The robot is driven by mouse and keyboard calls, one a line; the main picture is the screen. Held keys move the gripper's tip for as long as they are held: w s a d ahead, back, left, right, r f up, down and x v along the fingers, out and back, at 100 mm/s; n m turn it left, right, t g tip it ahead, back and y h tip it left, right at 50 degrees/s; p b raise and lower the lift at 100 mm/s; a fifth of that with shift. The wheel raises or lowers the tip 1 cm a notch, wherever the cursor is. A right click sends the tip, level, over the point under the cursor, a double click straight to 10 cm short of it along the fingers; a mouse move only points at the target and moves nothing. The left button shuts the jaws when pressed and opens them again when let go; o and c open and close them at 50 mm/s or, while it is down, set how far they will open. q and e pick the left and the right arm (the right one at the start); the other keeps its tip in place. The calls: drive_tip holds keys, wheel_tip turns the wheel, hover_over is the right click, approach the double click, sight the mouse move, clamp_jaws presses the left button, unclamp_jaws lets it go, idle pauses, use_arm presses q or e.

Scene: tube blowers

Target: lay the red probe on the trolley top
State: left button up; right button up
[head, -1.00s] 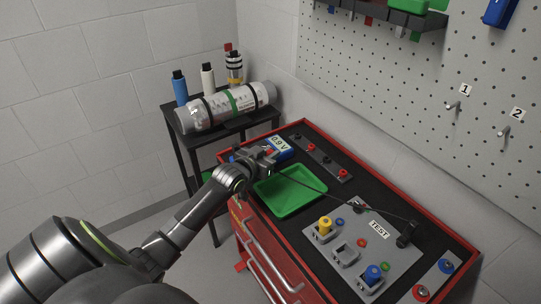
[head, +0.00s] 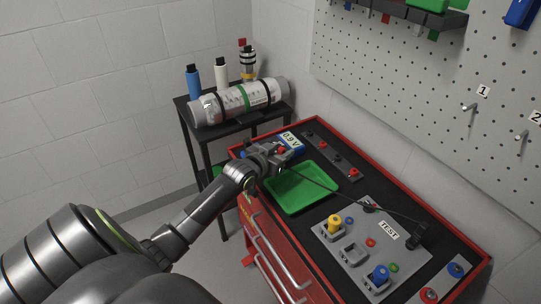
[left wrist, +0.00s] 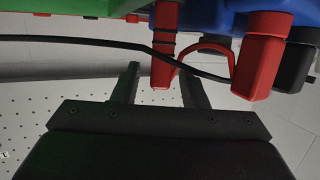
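My left gripper (head: 272,156) is over the far left end of the black trolley top (head: 440,265), beside the blue meter (head: 292,150) with its 0.9 V label. In the left wrist view its two fingers (left wrist: 160,80) are apart. A red probe (left wrist: 163,40) with dark bands shows between them, with a gap on its left side; I cannot tell whether the right finger touches it. A red lead (left wrist: 205,48) loops from beside it. A red plug (left wrist: 258,60) and a black plug (left wrist: 298,65) show by the meter. The right gripper is out of view.
A green tray (head: 300,208) lies near the gripper. A thin black cable crosses the trolley to a black block (head: 421,236) by the grey TEST panel (head: 325,240). A pegboard (head: 400,75) is on the wall.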

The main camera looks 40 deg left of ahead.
use_arm(q)
drive_tip(key=v, duration=1.1)
drive_tip(key=shift+s, duration=0.35)
drive_tip(key=s+d+f+g+y, duration=0.1)
drive_tip(key=s+d+f+g, duration=0.25)
drive_tip(key=s, duration=0.55)
drive_tip(key=s+d+f+g, duration=0.2)
drive_tip(key=s+f+g, duration=0.2)
drive_tip(key=s, duration=0.5)
drive_tip(key=s+d+f+g+y, duration=0.1)
drive_tip(key=s+d+f+g, duration=0.25)
drive_tip(key=s, duration=0.55)
wheel_tip(320, 180, down, 24)
drive_tip(key=a+g, duration=0.1)
drive_tip(key=a, duration=0.2)
drive_tip(key=s+d+f+g+h, duration=0.1)
drive_tip(key=s+f, duration=1.4)
drive_tip(key=f, duration=0.1)
drive_tip(key=shift+d+f+n+g, duration=0.3)
drive_tip(key=shift+d, duration=0.05)
